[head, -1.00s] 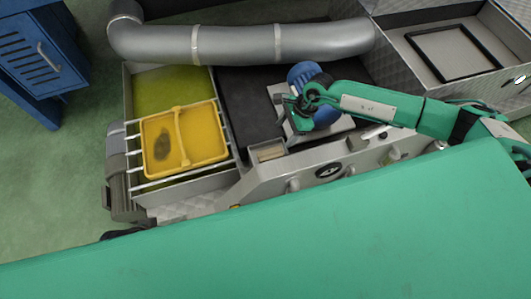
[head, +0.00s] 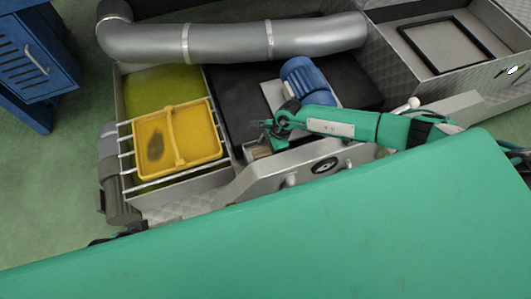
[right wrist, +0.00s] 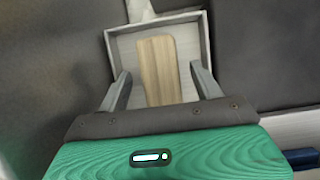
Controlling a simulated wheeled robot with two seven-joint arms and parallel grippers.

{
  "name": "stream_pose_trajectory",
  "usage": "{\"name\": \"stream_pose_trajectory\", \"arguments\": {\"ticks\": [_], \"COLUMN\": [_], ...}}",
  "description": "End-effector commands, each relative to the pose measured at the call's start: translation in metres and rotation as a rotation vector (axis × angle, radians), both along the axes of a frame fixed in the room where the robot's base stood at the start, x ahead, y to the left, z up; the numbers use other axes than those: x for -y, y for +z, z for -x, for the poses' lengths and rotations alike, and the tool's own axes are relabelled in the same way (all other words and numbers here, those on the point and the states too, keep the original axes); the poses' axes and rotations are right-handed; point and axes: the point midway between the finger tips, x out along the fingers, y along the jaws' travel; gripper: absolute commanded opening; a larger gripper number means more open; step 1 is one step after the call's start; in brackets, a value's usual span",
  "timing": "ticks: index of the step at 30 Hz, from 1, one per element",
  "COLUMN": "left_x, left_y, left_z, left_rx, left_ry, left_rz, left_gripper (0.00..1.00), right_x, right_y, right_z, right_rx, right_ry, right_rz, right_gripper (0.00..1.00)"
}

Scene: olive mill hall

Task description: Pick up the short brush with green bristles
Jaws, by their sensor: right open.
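No green bristles show in either view. A flat, light wooden piece (right wrist: 159,70) with a rounded corner lies in a small grey open-topped box (right wrist: 201,40) in the right wrist view. It may be the brush seen from its wooden side; I cannot tell, and its underside is hidden. In the head view the box's wooden content (head: 261,153) shows only in part below my right gripper (head: 264,129). In the right wrist view my right gripper (right wrist: 163,78) is open and empty, its fingers on either side of the wooden piece. My left gripper is out of view.
A yellow tray (head: 205,147) rests on white bars to the left. A blue motor (head: 308,80) stands just behind my right gripper. A thick grey pipe (head: 230,41) crosses the back. A sloping metal panel (head: 250,190) with knobs lies in front of the box.

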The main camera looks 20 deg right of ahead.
Motion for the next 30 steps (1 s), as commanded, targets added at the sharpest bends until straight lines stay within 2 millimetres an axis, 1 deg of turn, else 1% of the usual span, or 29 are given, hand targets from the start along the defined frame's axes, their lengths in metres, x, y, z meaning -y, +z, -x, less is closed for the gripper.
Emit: {"name": "stream_pose_trajectory", "arguments": {"ticks": [1,4,30], "left_x": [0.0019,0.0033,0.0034], "left_y": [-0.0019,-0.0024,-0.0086], "left_z": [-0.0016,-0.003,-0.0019], "left_rx": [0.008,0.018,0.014], "left_ry": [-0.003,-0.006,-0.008], "left_rz": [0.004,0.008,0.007], "left_gripper": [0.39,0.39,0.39], "right_x": [-0.0015,-0.0036,-0.0032], "right_y": [-0.0055,-0.0089,-0.0136], "right_z": [0.0,-0.0002,-0.0004], "right_rx": [0.0,0.001,0.001], "right_ry": [-0.001,0.0,0.0], "right_rz": [0.001,0.0,0.0], "right_gripper": [0.66,0.66,0.66]}}
